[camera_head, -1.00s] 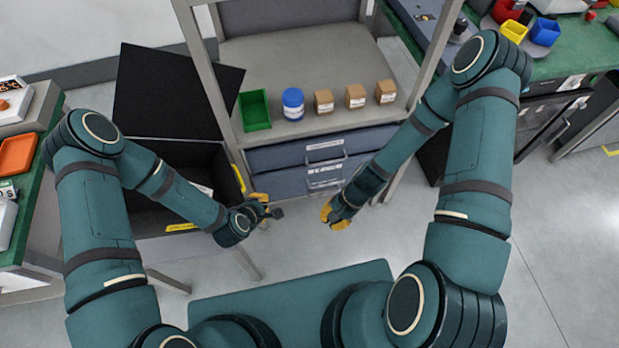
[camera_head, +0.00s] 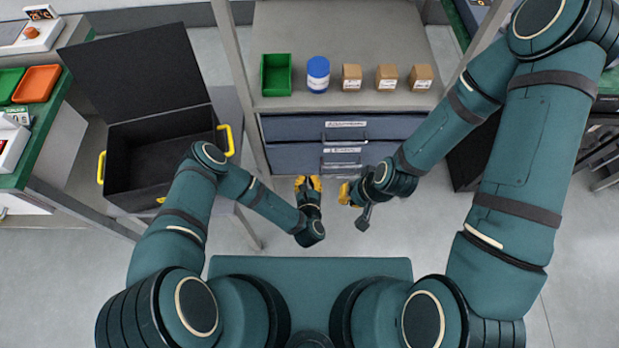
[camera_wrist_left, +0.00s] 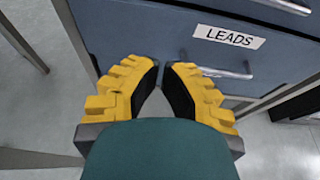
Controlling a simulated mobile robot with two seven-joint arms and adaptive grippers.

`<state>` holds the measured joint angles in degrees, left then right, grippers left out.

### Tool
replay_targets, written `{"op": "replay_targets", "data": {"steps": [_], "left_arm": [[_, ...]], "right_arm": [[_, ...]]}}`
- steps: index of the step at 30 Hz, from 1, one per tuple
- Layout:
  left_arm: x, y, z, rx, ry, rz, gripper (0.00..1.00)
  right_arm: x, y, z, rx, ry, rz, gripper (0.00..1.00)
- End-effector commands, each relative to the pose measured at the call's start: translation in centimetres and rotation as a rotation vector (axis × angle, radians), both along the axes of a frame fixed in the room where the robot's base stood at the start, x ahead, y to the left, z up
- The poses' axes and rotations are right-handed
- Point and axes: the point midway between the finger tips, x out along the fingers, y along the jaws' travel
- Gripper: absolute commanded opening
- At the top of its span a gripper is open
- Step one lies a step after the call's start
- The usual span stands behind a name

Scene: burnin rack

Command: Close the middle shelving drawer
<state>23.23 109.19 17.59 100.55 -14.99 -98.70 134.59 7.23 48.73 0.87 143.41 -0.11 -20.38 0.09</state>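The shelving unit has blue-grey drawers under its shelf: an upper drawer (camera_head: 290,128) and a lower one (camera_head: 292,158) show in the head view, each with a label and a bar handle. In the left wrist view, a drawer labelled LEADS (camera_wrist_left: 150,25) faces me, its handle partly behind my finger. I cannot tell how far any drawer stands out. My left gripper (camera_head: 307,184) is open and empty, just in front of the lower drawer; its fingers also show in the left wrist view (camera_wrist_left: 161,68). My right gripper (camera_head: 349,193) is to its right, its finger gap unclear.
On the shelf (camera_head: 330,30) stand a green bin (camera_head: 276,75), a blue-lidded jar (camera_head: 318,74) and three brown boxes. An open black case (camera_head: 150,160) with yellow handles stands left. Shelf posts flank the drawers. Floor is clear below the grippers.

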Motion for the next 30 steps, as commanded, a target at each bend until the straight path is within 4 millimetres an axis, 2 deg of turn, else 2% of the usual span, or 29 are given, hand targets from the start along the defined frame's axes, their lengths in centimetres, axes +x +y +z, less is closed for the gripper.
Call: {"op": "replay_targets", "data": {"steps": [3,11,15,21,30], "left_arm": [[2.3,0.0,-0.8,0.002,-0.004,-0.002,0.0],[7.1,0.2,-2.4,0.002,-0.002,-0.003,0.0],[9.2,0.3,-2.3,0.001,-0.002,-0.003,0.0],[10.8,0.3,-2.2,0.002,0.0,-0.004,0.0],[11.1,0.4,-2.2,0.001,0.001,-0.003,0.0]], "right_arm": [[0.1,0.0,-0.8,0.0,-0.002,-0.002,0.0],[0.4,-0.1,-2.1,-0.002,-0.007,-0.003,0.0],[0.5,-0.1,-2.5,-0.002,-0.009,-0.004,0.0],[0.5,-0.1,-2.8,-0.002,-0.011,-0.004,0.0],[0.6,-0.1,-2.8,-0.002,-0.012,-0.005,0.0]]}}
